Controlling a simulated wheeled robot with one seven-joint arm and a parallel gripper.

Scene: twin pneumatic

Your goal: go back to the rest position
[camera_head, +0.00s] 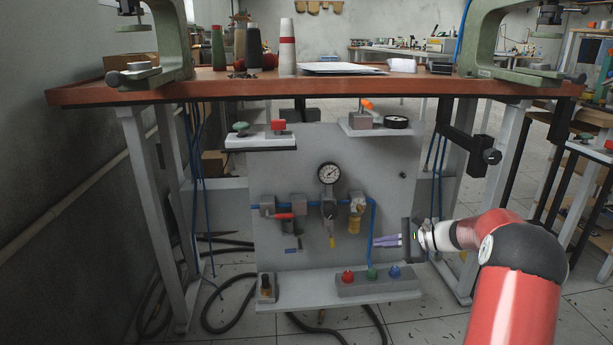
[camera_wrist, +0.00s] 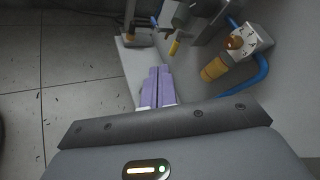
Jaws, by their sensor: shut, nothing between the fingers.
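My gripper (camera_head: 376,241) has purple fingers and is shut and empty. In the head view it is in front of the right part of the grey pneumatic panel (camera_head: 300,170), just right of the blue hose and above the button box. In the wrist view the shut fingers (camera_wrist: 158,72) point toward the panel's lower shelf (camera_wrist: 137,63). The fingertips appear apart from the fittings. My red and black arm reaches in from the right.
The panel carries a round gauge (camera_head: 329,173), a yellow-bowled fitting (camera_head: 355,222), a red-handled valve (camera_head: 285,215) and a button box (camera_head: 372,282) with red, green and blue buttons. A brown-topped table (camera_head: 230,86) stands above. Table legs flank the panel; hoses lie on the floor.

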